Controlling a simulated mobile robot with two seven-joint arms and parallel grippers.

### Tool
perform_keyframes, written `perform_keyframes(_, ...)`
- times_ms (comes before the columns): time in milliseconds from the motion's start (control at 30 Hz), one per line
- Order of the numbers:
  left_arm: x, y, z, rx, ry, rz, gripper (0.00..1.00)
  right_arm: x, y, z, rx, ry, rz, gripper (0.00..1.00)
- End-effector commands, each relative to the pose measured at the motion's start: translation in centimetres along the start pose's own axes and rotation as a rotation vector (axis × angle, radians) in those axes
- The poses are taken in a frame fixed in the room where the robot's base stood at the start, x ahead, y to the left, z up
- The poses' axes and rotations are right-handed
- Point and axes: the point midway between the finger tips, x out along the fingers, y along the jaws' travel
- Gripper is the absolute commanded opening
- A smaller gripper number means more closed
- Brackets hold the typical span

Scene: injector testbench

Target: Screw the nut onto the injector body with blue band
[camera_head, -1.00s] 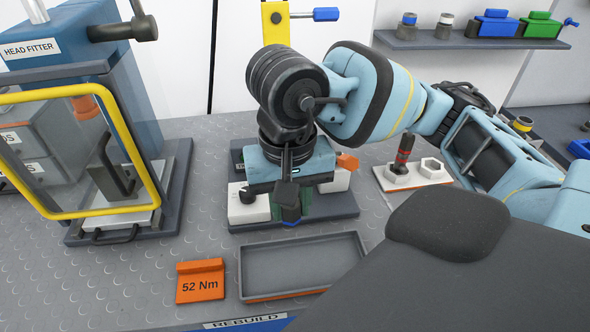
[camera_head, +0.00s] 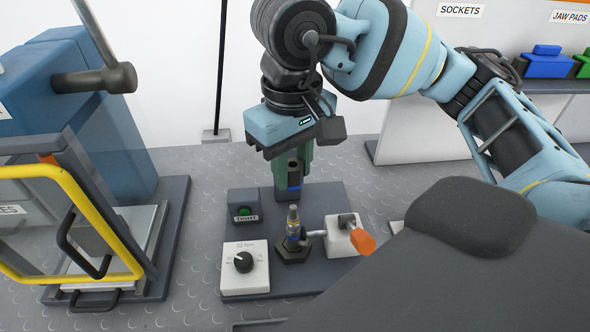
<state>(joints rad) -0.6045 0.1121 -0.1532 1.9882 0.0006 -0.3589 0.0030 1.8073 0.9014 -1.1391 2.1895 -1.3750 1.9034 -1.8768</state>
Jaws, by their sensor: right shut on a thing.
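The injector body (camera_head: 293,226) stands upright in the dark hex-shaped seat of the fixture, in the middle of the head view. It has a grey tip and a narrow blue and yellowish band. My right gripper (camera_head: 294,180) points down above and slightly behind it in the picture. A gap shows between this piece and the injector body's tip. The fingers partly hide the held piece. My left gripper is not in view.
The fixture base (camera_head: 333,278) carries a white dial box (camera_head: 245,268), a green start button (camera_head: 244,211) and a clamp with an orange handle (camera_head: 362,241). A blue press with a yellow-framed guard (camera_head: 83,203) stands at left. A shelf with coloured jaw pads (camera_head: 548,66) is at upper right.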

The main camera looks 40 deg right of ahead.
Motion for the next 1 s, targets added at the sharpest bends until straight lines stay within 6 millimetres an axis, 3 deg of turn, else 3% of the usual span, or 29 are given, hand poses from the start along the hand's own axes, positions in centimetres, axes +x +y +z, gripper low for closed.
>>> perform_keyframes(467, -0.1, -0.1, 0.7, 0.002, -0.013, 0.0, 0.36, 0.3, 0.0, 0.0, -0.014, -0.002, 0.0, 0.06)
perform_keyframes(1000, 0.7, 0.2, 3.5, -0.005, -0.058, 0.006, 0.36, 5.2, 0.0, 0.0, -0.013, -0.006, -0.001, 0.06)
